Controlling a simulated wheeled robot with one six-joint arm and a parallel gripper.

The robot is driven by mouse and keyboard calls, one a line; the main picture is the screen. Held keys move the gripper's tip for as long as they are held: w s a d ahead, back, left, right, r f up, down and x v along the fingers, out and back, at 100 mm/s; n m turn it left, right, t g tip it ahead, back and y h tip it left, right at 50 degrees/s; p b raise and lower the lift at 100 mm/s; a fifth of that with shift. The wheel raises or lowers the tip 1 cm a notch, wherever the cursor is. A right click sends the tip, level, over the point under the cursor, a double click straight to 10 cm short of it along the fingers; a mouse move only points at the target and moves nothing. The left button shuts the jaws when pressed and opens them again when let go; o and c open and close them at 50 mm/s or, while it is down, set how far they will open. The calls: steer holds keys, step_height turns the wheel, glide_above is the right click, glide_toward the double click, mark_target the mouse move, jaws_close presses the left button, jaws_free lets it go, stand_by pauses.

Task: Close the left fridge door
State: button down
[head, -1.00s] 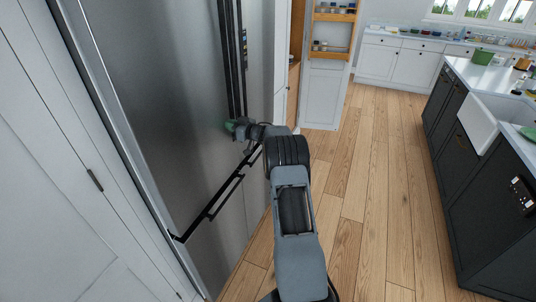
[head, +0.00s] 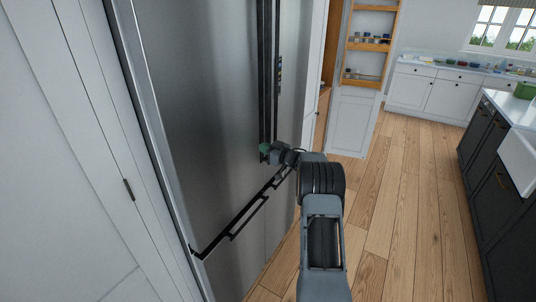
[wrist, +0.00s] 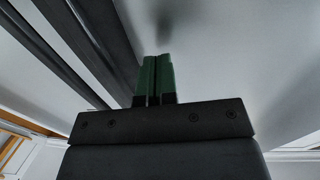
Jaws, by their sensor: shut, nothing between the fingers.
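The left fridge door (head: 205,110) is a tall stainless steel panel. It looks flush or nearly flush with the right fridge door (head: 291,80), and any small gap is too fine to tell. Two dark upright handles (head: 268,70) stand side by side at the middle seam. My gripper (head: 264,150) is at the lower part of these handles, with its green fingers toward the left door. In the wrist view the green fingers (wrist: 154,78) are together and empty, pointing at a grey steel surface, with the handles at left. I cannot tell whether they touch it.
White panels (head: 70,150) stand close on the left. An open pantry door with wooden shelves (head: 368,45) stands behind. Wooden floor (head: 405,200) is clear toward the dark island (head: 500,190).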

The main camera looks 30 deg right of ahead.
steer(key=w+d+b+v, duration=0.1)
steer(key=b+v, duration=0.2)
steer(key=v, duration=0.8)
steer(key=s+d+f+m+g+h, duration=0.3)
steer(key=d+f+m+h, duration=0.35)
steer(key=d+h, duration=0.35)
steer(key=s+a+r+g, duration=0.2)
steer(key=s+a+g, duration=0.1)
steer(key=s+a, duration=0.6)
steer(key=s+a+r+n+g+y, duration=0.1)
steer(key=s+a+r+g, duration=0.1)
steer(key=s+a, duration=0.7)
steer(key=s+a+r+g+y, duration=0.1)
steer(key=s+a+r+g, duration=0.2)
steer(key=s+a, duration=0.6)
steer(key=shift+s+a+g, duration=0.35)
steer(key=shift+a+g, duration=0.15)
steer(key=shift+a, duration=4.75)
